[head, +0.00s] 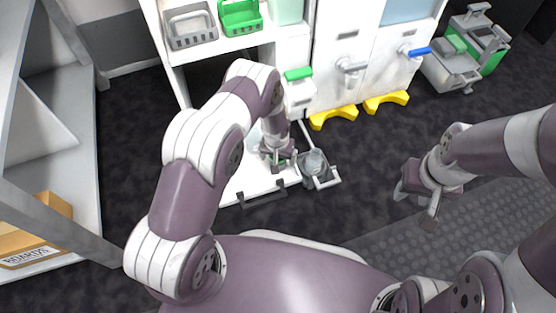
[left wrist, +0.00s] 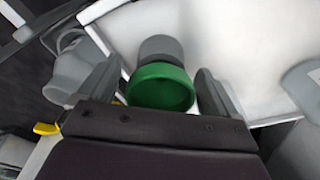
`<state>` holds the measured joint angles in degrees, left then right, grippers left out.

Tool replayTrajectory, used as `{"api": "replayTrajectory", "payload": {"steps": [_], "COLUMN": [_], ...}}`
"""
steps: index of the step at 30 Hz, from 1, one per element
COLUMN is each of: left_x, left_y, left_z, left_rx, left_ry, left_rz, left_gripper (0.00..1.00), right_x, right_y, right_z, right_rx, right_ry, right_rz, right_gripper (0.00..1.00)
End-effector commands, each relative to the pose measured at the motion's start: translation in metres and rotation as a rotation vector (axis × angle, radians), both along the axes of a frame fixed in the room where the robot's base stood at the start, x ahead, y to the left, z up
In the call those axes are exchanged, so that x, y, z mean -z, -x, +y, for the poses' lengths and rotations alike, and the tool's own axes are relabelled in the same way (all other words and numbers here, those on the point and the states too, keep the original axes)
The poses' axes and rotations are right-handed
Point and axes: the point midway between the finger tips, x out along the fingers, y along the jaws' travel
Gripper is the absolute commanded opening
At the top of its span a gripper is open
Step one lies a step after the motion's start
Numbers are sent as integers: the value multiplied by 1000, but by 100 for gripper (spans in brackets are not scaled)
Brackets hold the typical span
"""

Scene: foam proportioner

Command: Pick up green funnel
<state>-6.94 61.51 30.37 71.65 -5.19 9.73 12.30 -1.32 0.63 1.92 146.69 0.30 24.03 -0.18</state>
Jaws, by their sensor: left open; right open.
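The green funnel (left wrist: 162,88) is in the middle of the left wrist view, its round green mouth towards the camera. A grey cylindrical part (left wrist: 160,48) shows just beyond it; I cannot tell if they are joined. My left gripper (left wrist: 158,95) is open, with one finger on each side of the funnel. No contact is visible. In the head view my left gripper (head: 280,161) is low over a white surface (head: 246,183), and the funnel is mostly hidden by it. My right gripper (head: 422,202) is open and empty, over the dark floor at the right.
A grey container (head: 315,168) stands just right of my left gripper. Above are a shelf with a grey basket (head: 190,27) and a green basket (head: 240,16). White cabinets (head: 352,60) with yellow feet stand behind. A grey shelf with a box (head: 38,240) is at far left.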

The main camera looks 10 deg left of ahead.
Motion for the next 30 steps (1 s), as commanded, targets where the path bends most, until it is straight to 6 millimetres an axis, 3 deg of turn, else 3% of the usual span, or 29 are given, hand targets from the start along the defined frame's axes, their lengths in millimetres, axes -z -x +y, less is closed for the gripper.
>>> {"api": "replayTrajectory", "payload": {"steps": [3, 8, 9, 19, 26, 30], "left_x": [-3, -3, -3, -10, -54, -69], "left_y": [0, 0, 0, -1, -1, -2], "left_z": [0, 0, 0, 0, 0, -31], "left_rx": [0, 0, 0, 0, 0, 5], "left_ry": [0, 0, 0, 0, 1, 0], "left_rz": [-1, -1, -1, -2, -3, -2], "left_gripper": [89, 37, 35, 34, 34, 34], "right_x": [-3, -3, -3, -8, -42, -54], "right_y": [0, 0, 0, 0, 0, 0], "right_z": [0, 0, 0, 0, 0, 0], "right_rx": [0, 0, 0, 0, 0, 0], "right_ry": [0, 0, 0, 0, 0, 0], "right_rz": [-1, -1, -1, -1, -1, -1], "right_gripper": [43, 43, 43, 43, 43, 43]}}
